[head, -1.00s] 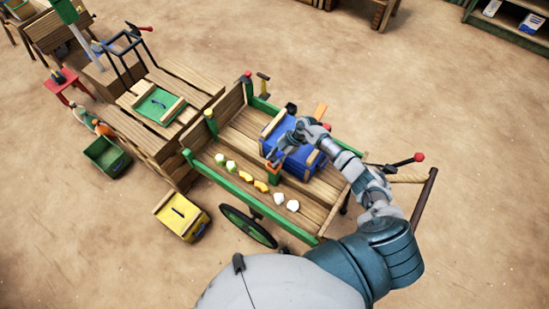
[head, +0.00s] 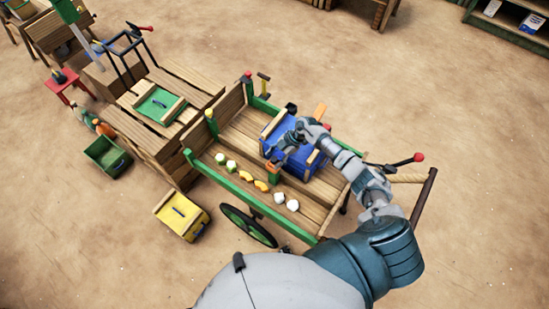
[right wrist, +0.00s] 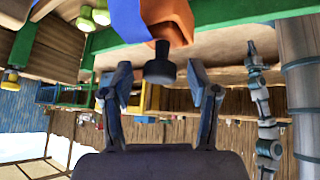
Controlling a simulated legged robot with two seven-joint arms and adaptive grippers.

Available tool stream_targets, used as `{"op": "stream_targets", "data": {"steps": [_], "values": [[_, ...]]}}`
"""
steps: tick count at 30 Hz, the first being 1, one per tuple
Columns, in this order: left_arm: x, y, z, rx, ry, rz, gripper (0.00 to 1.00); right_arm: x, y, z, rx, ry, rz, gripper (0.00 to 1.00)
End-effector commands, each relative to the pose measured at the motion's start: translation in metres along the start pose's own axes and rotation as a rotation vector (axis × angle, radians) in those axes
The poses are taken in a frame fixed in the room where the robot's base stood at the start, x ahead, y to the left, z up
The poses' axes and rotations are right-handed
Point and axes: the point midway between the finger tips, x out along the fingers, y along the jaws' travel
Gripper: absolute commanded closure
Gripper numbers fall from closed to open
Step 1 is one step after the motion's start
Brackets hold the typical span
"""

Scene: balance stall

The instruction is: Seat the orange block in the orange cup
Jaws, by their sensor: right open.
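My right gripper (head: 277,162) reaches over the cart beside the blue box (head: 301,166). An orange block (head: 274,179) shows just below its fingers in the head view, partly hidden by them. In the right wrist view the orange block (right wrist: 167,18) has a dark knob (right wrist: 160,66), which lies between the open fingers of the right gripper (right wrist: 160,82). A gap shows on both sides of the knob, so the fingers are apart from it. I cannot make out the orange cup as a separate thing. My left gripper is out of view.
The cart's green front rail (head: 236,191) carries or borders a row of small green, yellow-orange and white pieces (head: 261,186). A wooden stall with a green tray (head: 157,105) stands to the left. A yellow box (head: 181,217) and a green bin (head: 106,156) are on the ground.

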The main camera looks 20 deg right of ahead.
Motion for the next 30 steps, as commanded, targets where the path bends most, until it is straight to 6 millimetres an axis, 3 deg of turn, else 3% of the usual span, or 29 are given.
{"op": "stream_targets", "data": {"steps": [5,18,23,30], "values": [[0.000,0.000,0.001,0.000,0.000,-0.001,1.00,-0.017,0.001,0.002,-0.001,-0.003,0.002,0.40],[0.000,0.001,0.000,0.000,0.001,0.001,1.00,-0.105,0.001,0.002,0.001,-0.001,0.002,0.40],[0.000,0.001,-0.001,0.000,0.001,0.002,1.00,-0.118,0.001,0.001,0.000,0.000,0.000,0.40],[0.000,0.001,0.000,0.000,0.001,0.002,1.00,-0.119,0.001,0.001,0.000,0.000,0.000,0.40]]}}
